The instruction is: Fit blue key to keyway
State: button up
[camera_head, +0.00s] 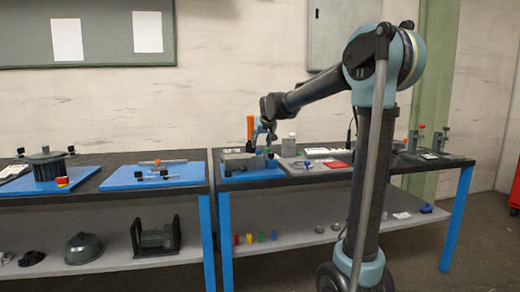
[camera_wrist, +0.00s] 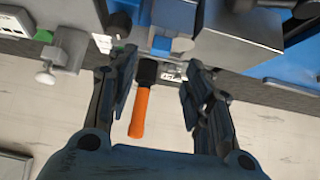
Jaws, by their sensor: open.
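My gripper (camera_wrist: 158,92) is open, with its two dark fingers apart. In the head view my gripper (camera_head: 265,136) hangs over the blue mat on the right bench. A small blue block (camera_wrist: 161,45), possibly the blue key, shows past the fingertips in the wrist view, beside grey metal blocks. It is apart from the fingers. An orange-handled tool (camera_wrist: 139,112) shows between the fingers; I cannot tell that either finger touches it. The orange handle (camera_head: 250,127) stands upright in the head view. I cannot make out the keyway.
A grey block (camera_head: 238,163) sits on the blue mat (camera_head: 262,176). A small green part (camera_wrist: 44,36) is near a grey clamp in the wrist view. Small coloured pieces (camera_head: 249,238) stand on the lower shelf.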

jog(key=v, duration=0.5)
jog(key=shift+s, duration=0.1)
jog(key=shift+d, duration=0.1)
jog(key=s+d+f+m+g+h, duration=0.1)
jog(key=s+d+f+g, duration=0.1)
jog(key=s+d+f, duration=0.7)
jog(key=s+d+f+m+g+h, duration=0.1)
jog(key=s+d+f, duration=0.3)
jog(key=s+d, duration=0.6)
jog(key=s+d+f+g, duration=0.1)
jog(key=s+d+f, duration=0.1)
jog(key=s+f, duration=0.7)
jog(key=s+d+f+m+g, duration=0.1)
jog(key=s+d+f+g, duration=0.1)
jog(key=s+f, duration=0.7)
jog(key=s, duration=0.6)
jog(key=shift+s+d, duration=0.25)
jog(key=shift+s, duration=0.1)
